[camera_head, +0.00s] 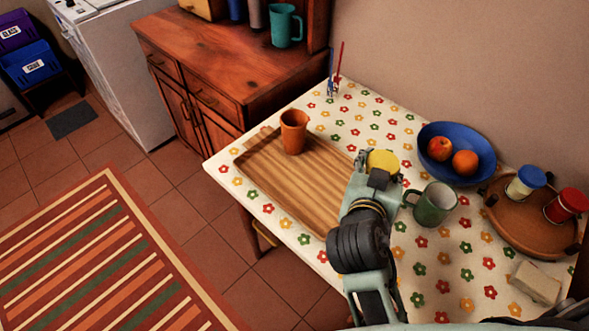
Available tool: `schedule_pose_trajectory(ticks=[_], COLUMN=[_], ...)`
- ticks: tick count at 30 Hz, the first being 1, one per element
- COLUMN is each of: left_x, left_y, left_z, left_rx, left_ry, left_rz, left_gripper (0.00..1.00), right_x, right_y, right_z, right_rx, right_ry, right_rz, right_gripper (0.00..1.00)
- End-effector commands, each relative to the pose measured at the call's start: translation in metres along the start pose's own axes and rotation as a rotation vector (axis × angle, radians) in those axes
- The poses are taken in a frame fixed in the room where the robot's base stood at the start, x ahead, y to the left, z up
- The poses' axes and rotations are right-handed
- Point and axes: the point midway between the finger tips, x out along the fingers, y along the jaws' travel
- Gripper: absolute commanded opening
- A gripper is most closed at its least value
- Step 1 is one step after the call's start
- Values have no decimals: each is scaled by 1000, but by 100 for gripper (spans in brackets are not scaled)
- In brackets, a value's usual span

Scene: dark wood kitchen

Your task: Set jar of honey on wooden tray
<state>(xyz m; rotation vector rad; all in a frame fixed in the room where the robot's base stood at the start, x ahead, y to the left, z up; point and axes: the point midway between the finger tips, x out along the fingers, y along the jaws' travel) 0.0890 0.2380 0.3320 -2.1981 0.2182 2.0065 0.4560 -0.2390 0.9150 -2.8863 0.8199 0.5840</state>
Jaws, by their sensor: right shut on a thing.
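The wooden tray (270,178) lies on the flowered tablecloth, with an orange-brown cup (294,131) standing at its far end. My right gripper (378,172) is at the tray's right edge in the picture, between the tray and a green mug. It is shut on the jar of honey, of which only the yellow lid (383,160) shows clearly. The gripper and arm hide the rest of the jar. I cannot tell its height above the table. My left gripper is not in view.
The green mug (435,203) stands close to the right of my gripper. Behind it are a blue bowl (456,150) with fruit and a round wooden tray (520,228) with two lidded jars. The middle and near parts of the rectangular tray look clear.

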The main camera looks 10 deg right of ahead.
Motion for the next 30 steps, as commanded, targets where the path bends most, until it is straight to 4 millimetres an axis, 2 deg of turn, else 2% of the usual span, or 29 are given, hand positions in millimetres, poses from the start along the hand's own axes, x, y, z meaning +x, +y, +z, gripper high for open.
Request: schedule_pose_trajectory(ticks=[9,15,22,30], left_x=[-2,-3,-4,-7], left_y=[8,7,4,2], left_z=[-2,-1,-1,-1], left_rx=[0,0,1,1], left_ry=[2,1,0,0], left_rz=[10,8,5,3], left_gripper=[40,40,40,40], right_x=[22,35,41,54], right_y=[-66,-102,-114,-115], right_z=[29,46,57,88], right_rx=[-4,-3,-4,-4], right_ry=[2,2,3,2], right_rz=[-6,-4,-2,-4], right_gripper=[8,8,8,8])
